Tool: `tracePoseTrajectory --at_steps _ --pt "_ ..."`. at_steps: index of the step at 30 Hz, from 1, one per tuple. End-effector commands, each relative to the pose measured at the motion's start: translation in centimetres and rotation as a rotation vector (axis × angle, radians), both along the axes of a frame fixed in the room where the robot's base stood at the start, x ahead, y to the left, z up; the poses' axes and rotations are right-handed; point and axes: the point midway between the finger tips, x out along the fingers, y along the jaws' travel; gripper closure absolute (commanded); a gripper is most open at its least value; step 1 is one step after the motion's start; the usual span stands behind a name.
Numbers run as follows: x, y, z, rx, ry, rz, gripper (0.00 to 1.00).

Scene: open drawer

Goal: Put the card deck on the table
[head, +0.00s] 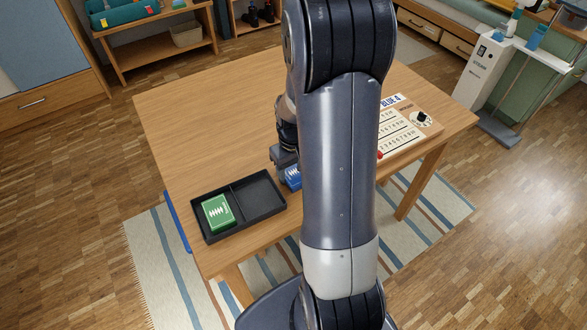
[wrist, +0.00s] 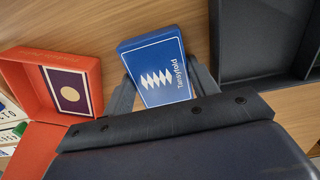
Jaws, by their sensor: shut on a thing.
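A blue card deck (wrist: 152,62) with white diamond shapes and lettering sits between the two fingers of my gripper (wrist: 160,90) in the wrist view. My gripper is shut on it. In the head view, part of the blue deck (head: 292,178) shows beside my gripper (head: 282,163), just right of the black tray; my arm hides the rest. I cannot tell whether the deck touches the wooden table (head: 190,120). A green card deck (head: 217,213) lies in the left compartment of the tray.
The black two-compartment tray (head: 263,213) has an empty right compartment. A red open box (wrist: 22,75) with a purple card is left of the deck in the wrist view. A board with number rows (head: 402,131) lies at the table's right. The table's back left is clear.

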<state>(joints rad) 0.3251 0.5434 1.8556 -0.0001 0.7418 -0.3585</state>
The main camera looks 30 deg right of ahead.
Motion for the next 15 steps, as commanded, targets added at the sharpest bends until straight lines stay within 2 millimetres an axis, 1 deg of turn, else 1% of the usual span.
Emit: tracePoseTrajectory --at_steps 1,2,3,9,15 --pt "-0.01 0.0 -0.34 0.0 0.0 0.0 0.68" --pt "-0.01 0.0 -0.25 0.0 0.0 0.0 0.43" --pt "-0.01 0.0 -0.19 0.0 0.0 0.0 0.39" --pt "-0.01 0.01 -0.18 0.0 0.001 0.0 0.23" --pt "-0.01 0.0 -0.17 0.0 0.001 0.0 0.22"
